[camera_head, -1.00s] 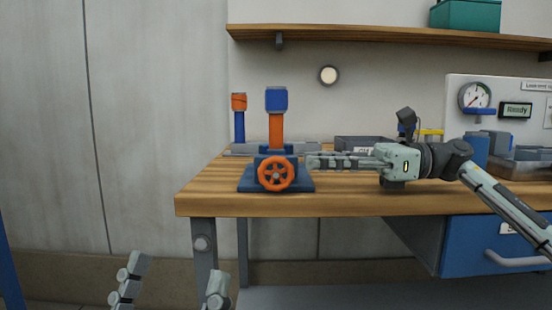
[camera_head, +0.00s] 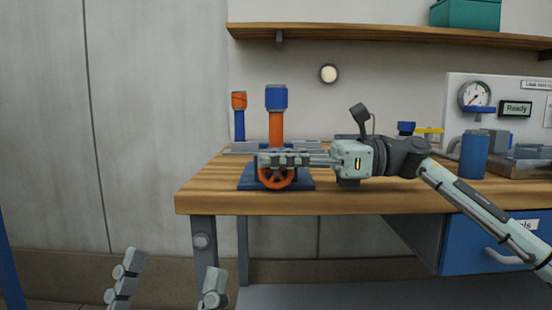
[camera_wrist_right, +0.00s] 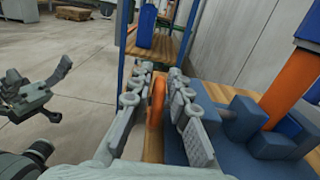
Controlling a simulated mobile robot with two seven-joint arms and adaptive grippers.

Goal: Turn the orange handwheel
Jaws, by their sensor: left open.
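The orange handwheel (camera_head: 276,183) is on the front of a blue-based valve (camera_head: 305,185) near the left end of the bench. My right gripper (camera_head: 262,160) reaches in from the right and covers the wheel's upper part in the head view. In the right wrist view the handwheel (camera_wrist_right: 157,100) shows edge-on between the two fingers of the right gripper (camera_wrist_right: 158,85). Those fingers are apart, one on each side of the wheel, with gaps visible. My left gripper (camera_head: 168,285) is open and empty, low in front of the bench.
An orange pipe (camera_head: 276,128) with a blue top rises behind the wheel. Another orange-topped blue post (camera_head: 239,115) stands behind it to the left. A blue cylinder (camera_head: 474,155) and a gauge panel (camera_head: 460,95) are at the right. The bench's front strip is clear.

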